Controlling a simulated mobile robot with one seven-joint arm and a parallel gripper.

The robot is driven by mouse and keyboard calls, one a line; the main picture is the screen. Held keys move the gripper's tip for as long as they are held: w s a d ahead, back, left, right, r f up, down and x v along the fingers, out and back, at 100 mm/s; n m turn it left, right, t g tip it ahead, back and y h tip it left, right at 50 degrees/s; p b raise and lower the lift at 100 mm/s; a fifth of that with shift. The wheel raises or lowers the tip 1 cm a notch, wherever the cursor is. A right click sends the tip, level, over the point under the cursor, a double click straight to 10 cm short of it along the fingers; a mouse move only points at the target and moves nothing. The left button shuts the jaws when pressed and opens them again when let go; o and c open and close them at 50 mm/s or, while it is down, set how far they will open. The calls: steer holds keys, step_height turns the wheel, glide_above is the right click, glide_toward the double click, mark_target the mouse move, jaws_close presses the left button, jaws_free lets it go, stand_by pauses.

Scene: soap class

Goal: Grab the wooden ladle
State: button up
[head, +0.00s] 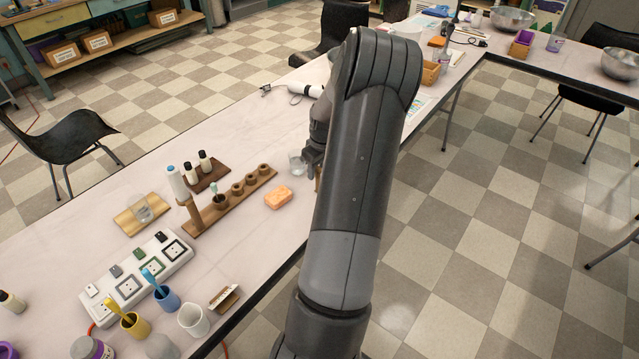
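I cannot make out a wooden ladle for certain. A small brown, wood-coloured sliver (318,180) shows between the table and the left edge of my arm, just below my gripper. The rest of it is hidden behind my arm, so I cannot tell what it is. My gripper (312,160) is low over the white table (235,140), mostly covered by my forearm. Its fingertips are too small and too hidden to show whether they are open or shut.
A clear glass (296,165) stands just left of my gripper. An orange soap bar (278,197) and a wooden rack with round holders (215,214) lie further left. A wooden box (431,73) stands beyond my arm.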

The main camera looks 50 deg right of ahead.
jaws_close()
steer(key=shift+r, duration=0.1)
stand_by(0.5)
